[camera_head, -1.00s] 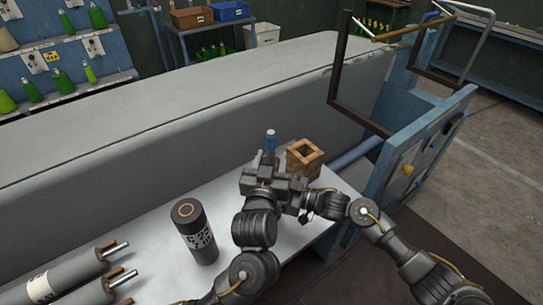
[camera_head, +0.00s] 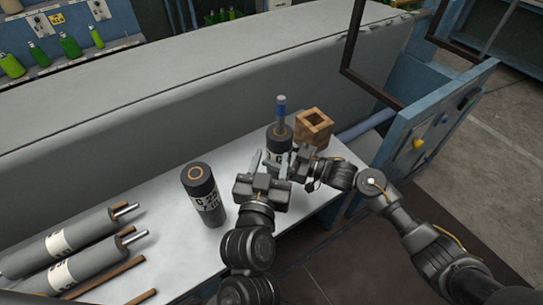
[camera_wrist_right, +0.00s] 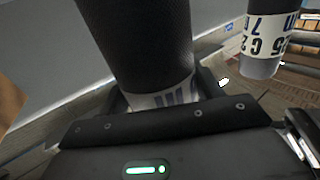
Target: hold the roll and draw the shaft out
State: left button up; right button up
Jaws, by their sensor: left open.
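A dark roll (camera_head: 278,141) with a white label stands upright on the pale bench (camera_head: 164,208). My right gripper (camera_head: 294,154) comes in from the right, low on the roll. In the right wrist view the roll (camera_wrist_right: 145,45) fills the space between the fingers, which look closed against its sides. My left gripper (camera_head: 270,166) is open and empty, just in front of the roll and below the shaft's blue end. It hides the roll's lower front.
Another dark labelled roll (camera_head: 203,192) stands to the left. Grey rolls with metal shaft ends (camera_head: 65,240) lie at far left. A wooden square box (camera_head: 313,128) stands close behind right. A long grey block (camera_head: 180,110) runs behind; a blue panel (camera_head: 430,135) is at right.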

jog(key=o, duration=0.5)
jog(key=shift+c, duration=0.2)
jog(key=v, duration=1.2)
